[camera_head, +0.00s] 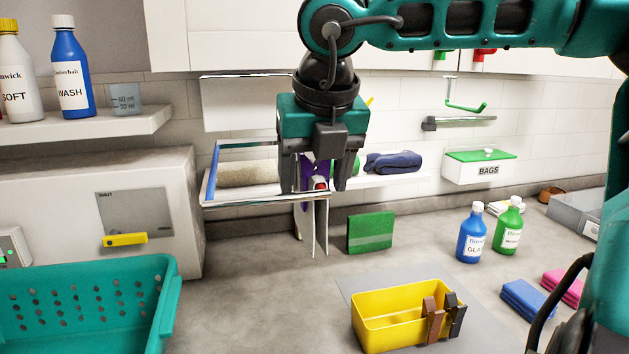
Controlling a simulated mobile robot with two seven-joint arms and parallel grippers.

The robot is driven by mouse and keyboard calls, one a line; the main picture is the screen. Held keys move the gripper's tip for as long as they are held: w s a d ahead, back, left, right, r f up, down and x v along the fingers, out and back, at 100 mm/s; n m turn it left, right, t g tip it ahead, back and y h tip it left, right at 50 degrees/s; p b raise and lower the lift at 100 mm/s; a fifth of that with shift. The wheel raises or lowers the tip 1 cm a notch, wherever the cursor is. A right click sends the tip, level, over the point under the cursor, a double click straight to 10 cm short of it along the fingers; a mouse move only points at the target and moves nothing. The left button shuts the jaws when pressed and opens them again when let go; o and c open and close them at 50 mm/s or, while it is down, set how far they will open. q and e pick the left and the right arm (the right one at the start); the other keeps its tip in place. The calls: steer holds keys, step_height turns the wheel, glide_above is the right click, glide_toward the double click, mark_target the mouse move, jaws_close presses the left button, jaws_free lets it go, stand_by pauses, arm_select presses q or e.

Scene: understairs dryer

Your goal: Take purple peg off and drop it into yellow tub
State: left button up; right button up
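My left gripper is out of view.
A green box (370,232) stands behind the tub. Blue (472,235) and green (508,228) bottles and sponges (527,299) are at right. A teal basket (80,305) fills the front left. A rolled navy cloth (393,162) lies on the shelf behind the gripper.

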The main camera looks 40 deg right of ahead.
steer(key=c, duration=0.9)
steer(key=shift+o, duration=0.2)
step_height(320, 180, up, 20)
stand_by(0.4)
